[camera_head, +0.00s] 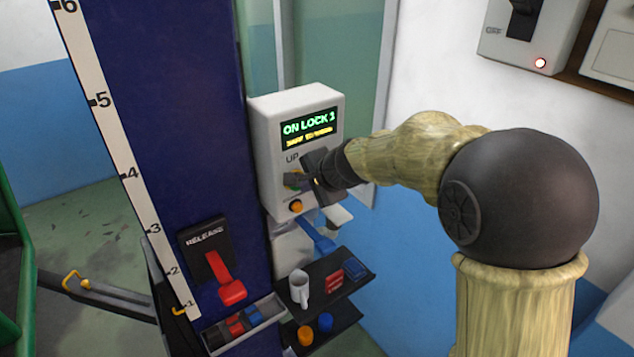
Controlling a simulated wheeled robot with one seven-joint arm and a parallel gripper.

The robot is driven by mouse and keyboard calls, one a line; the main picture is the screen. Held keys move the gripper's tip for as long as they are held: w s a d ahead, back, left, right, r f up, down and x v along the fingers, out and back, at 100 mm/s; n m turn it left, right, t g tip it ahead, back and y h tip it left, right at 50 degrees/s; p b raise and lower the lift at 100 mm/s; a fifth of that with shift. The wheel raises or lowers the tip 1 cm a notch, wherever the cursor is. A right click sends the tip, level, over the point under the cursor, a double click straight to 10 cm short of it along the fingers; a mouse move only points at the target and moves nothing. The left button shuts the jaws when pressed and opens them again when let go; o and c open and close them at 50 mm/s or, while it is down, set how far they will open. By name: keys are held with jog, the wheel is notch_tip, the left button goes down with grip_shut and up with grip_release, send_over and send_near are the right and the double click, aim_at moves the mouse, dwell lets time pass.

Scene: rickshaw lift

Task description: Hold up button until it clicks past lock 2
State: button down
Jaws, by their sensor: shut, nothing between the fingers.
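The white control box (268,135) is mounted on the blue column (175,120). Its display (309,128) reads "ON LOCK 1" in green, with a smaller yellow line below that is too small to read surely. An orange knob (295,206) sits below. A height scale (128,160) numbered 1 to 6 runs along the column.
A release lever with a red handle (231,290) is on the column's lower front. A dark lift arm (95,296) extends low at left. A switch box (540,45) hangs upper right.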

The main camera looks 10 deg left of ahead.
jog(key=shift+w+a, duration=0.2)
jog(key=shift+a, duration=0.05)
